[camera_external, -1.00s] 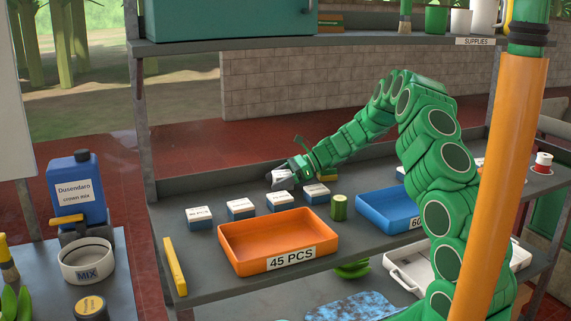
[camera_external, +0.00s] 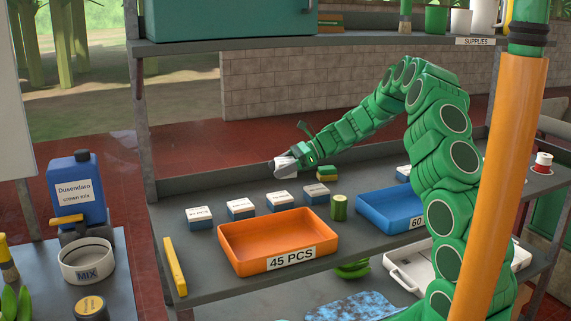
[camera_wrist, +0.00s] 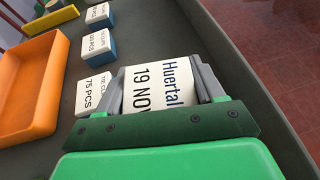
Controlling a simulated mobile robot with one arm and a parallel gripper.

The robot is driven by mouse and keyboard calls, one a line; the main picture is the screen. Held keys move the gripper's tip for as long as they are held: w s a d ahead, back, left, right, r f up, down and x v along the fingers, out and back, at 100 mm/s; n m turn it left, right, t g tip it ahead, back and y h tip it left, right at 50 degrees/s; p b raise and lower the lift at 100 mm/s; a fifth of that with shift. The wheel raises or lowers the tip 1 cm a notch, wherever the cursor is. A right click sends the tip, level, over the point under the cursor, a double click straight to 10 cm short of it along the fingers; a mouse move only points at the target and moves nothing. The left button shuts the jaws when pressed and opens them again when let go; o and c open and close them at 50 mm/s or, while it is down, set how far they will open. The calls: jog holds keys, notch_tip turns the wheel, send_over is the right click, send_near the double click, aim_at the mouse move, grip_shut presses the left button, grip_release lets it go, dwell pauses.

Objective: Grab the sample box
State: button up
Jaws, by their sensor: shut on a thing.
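My gripper (camera_external: 287,163) is in the upper middle of the external view, raised over the back part of the shelf. It is shut on the sample box (camera_wrist: 160,88), whose white top reads "Huertal" and "19 NOV" in the wrist view. The fingers press on its two sides. In the external view a pale part at the gripper's tip is too small to read, and the box's lower part is hidden in the wrist view.
Several small white-topped boxes (camera_external: 240,208) stand in a row in front of the gripper. Behind the orange "45 PCS" tray (camera_external: 232,257) are these boxes, with a green cylinder (camera_external: 339,208) and a blue tray (camera_external: 372,207) to the right. A green-and-yellow block (camera_external: 327,174) lies close by.

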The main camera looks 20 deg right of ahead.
jog(key=s+d+r, duration=0.1)
jog(key=s+r, duration=0.7)
jog(key=s, duration=0.4)
jog(key=shift+d, duration=0.35)
